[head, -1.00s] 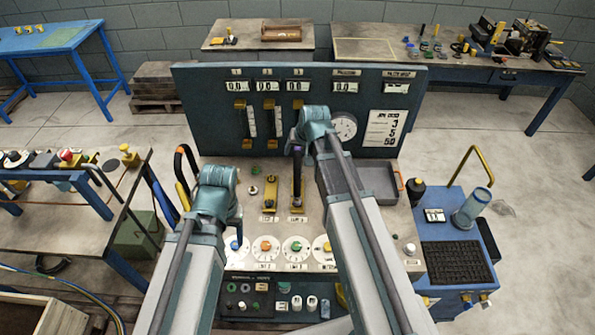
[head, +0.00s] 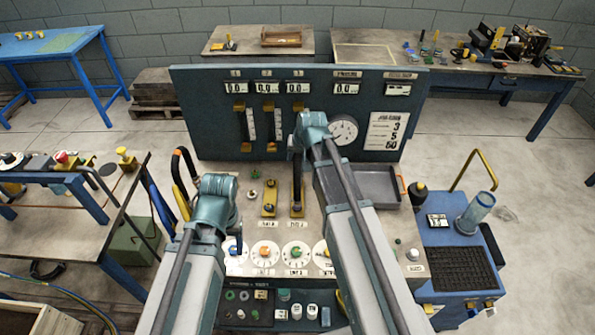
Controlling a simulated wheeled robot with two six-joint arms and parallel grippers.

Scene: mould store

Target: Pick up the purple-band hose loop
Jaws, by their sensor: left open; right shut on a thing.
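Hose loops stand at the left edge of the console, partly behind my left arm: a black loop (head: 186,158) and an orange-yellow loop (head: 181,203). I cannot make out a purple band on either. My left gripper (head: 236,226) is open and hangs over the console's left part, to the right of the loops and apart from them; its fingertips are small and dark here. My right gripper (head: 297,150) is shut on the upright black lever (head: 297,184) in front of the gauge panel. My wrist hides part of that grip.
The console (head: 240,268) carries a row of dials and a shorter lever (head: 269,198). The tall gauge panel (head: 210,120) blocks the back. A grey tray (head: 377,188) lies at right, beside a blue cart (head: 440,262). A side bench (head: 60,220) stands at left.

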